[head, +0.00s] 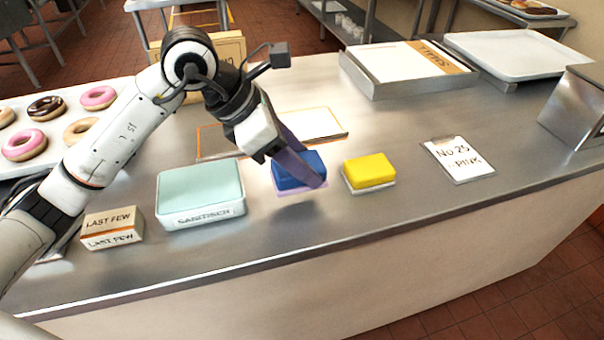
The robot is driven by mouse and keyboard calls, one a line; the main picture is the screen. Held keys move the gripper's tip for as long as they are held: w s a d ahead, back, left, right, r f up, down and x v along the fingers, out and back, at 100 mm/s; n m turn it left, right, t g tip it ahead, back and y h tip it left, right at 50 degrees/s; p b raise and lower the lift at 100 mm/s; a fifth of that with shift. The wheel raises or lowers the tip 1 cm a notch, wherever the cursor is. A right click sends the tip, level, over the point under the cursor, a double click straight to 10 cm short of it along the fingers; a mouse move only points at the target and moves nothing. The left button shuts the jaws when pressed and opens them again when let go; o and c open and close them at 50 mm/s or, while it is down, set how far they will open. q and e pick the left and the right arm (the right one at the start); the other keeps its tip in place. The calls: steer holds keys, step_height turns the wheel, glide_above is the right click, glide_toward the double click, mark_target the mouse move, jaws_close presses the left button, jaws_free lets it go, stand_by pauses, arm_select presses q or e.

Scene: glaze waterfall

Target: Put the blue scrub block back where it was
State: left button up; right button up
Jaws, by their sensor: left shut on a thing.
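The blue scrub block (290,182) has a blue top and a pale lilac underside. My left gripper (300,167) reaches over from the left and is shut on it, with a finger across its near right side hiding part of it. The block is at or just above the steel counter; I cannot tell whether it touches. A yellow block (369,170) with a white base sits just to its right, apart from it. The pale green sanitiser tub (200,190) stands to its left. My right gripper is not in view.
An orange-edged white panel (312,124) lies behind the blue block. A "LAST FEW" box (112,228) stands left of the tub, near doughnuts (24,144). A "No 25 PINK" card (459,159) lies right. Trays (518,54) stand at the back. The counter (400,222) is clear in front.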

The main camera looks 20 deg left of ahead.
arm_select(q)
step_height(320, 180, down, 4)
steer(key=shift+f, duration=0.15)
steer(key=shift+c, duration=0.8)
steer(key=o, duration=1.3)
steer(key=v, duration=1.2)
steer(key=shift+b, duration=0.3)
